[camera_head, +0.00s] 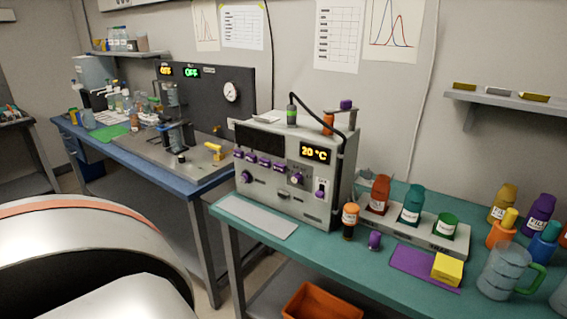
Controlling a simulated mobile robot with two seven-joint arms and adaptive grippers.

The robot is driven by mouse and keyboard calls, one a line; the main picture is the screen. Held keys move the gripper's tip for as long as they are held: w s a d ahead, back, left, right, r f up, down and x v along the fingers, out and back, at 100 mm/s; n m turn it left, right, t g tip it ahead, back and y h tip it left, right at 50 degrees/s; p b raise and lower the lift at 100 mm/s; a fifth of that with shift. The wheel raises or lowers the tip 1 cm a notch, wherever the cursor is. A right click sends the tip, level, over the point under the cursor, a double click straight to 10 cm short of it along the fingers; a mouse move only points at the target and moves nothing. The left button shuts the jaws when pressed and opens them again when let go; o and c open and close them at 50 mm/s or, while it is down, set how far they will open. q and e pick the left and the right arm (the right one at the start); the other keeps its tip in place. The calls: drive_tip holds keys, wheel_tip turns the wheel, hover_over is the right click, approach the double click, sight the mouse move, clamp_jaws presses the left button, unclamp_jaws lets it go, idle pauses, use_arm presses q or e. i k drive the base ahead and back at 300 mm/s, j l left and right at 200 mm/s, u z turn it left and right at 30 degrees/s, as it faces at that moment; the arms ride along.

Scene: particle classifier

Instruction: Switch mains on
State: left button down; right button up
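A grey instrument box (283,205) stands on the teal bench, with a lit display (315,153) reading 20 °C. A black panel (207,100) at the back left has two lit displays, one orange (165,70) and one green (192,72), which both seem to read OFF. I cannot read which control is labelled mains, nor the switch's position. Neither of my grippers is in view.
Several bottles stand on the teal bench (395,278), some in a grey rack (450,246), with a glass jug (497,272) at right. A grey pad (254,216) lies before the box. An orange bin (320,302) sits below. The blue bench (88,150) holds glassware.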

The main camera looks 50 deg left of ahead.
sight(319, 194)
drive_tip(key=u, duration=1.4)
